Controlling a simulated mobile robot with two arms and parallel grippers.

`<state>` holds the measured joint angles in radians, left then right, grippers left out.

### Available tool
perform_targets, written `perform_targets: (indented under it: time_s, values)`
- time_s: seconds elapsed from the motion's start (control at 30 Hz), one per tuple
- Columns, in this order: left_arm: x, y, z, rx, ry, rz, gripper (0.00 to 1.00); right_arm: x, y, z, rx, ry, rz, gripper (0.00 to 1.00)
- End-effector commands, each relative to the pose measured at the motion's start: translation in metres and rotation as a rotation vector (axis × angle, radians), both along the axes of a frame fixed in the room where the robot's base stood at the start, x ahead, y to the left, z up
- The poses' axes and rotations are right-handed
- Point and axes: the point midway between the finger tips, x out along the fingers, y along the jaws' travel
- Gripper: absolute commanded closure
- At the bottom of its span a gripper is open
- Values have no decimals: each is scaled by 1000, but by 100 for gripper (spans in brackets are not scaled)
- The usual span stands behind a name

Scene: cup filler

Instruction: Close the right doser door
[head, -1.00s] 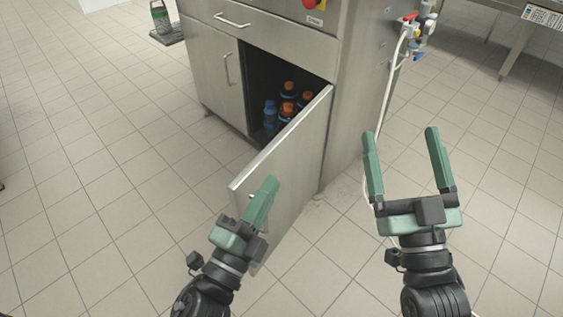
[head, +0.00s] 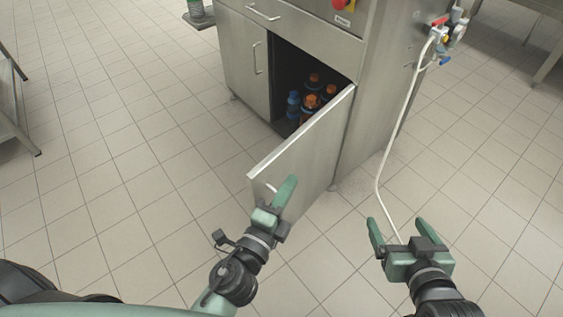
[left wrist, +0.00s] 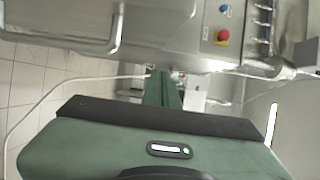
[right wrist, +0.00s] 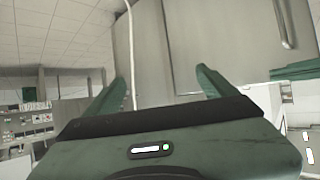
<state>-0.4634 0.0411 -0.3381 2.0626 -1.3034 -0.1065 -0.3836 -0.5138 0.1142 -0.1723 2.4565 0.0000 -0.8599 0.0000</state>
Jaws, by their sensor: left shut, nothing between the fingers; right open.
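The right doser door (head: 310,152) is a flat steel panel in the head view, standing wide open from the cabinet's lower right compartment. Its hinge side is at the cabinet's right front edge. My left gripper (head: 288,188) is shut and empty, in front of the door's outer face; I cannot tell whether it touches. It also shows shut in the left wrist view (left wrist: 163,88). My right gripper (head: 398,232) is open and empty, to the right of the door and apart from it. Its spread fingers show in the right wrist view (right wrist: 160,90).
Several bottles with orange or blue caps (head: 311,100) stand inside the open compartment. The left door (head: 246,65) is shut. A white hose (head: 381,170) hangs along the cabinet's right side. Tiled floor (head: 130,170) is clear to the left.

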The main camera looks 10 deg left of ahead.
Motion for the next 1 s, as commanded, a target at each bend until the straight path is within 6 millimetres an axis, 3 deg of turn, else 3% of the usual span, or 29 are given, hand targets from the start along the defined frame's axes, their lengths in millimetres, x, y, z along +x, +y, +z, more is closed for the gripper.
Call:
perform_targets:
  time_s: [0.23,0.4,0.6,1.0]
  values:
    - [36,-8,3,1,-2,-1,100,-35,-15,-33,-54,237,-18,14]
    - [45,17,1,3,0,-1,100,-51,-20,-46,-74,327,-23,14]
    - [51,28,0,0,1,0,100,-57,-22,-50,-81,361,-26,14]
    - [51,30,0,0,1,-3,100,-58,-22,-51,-81,362,-26,14]
